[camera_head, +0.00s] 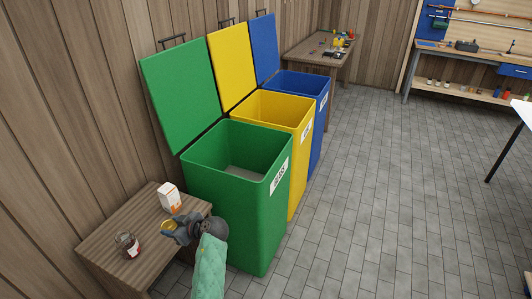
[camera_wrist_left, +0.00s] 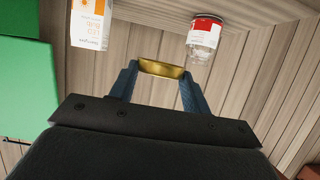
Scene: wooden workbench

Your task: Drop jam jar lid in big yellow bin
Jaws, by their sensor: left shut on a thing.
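My left gripper (camera_head: 168,228) is above the right part of the small wooden table. It is shut on the gold jam jar lid (camera_wrist_left: 162,70), which sits between the two blue fingertips in the left wrist view. The lid (camera_head: 168,225) shows as a small yellow disc in the head view. The big yellow bin (camera_head: 300,138) stands open behind the green bin, with its yellow cover (camera_head: 232,65) raised against the wall. The label on the yellow bin is too small to read. My right gripper is in neither view.
The small table (camera_head: 142,265) holds a glass jar with a red and white label (camera_head: 128,245) and a white-orange carton (camera_head: 169,197). The open green bin (camera_head: 255,225) stands between my gripper and the yellow bin. An open blue bin (camera_head: 318,92) stands behind.

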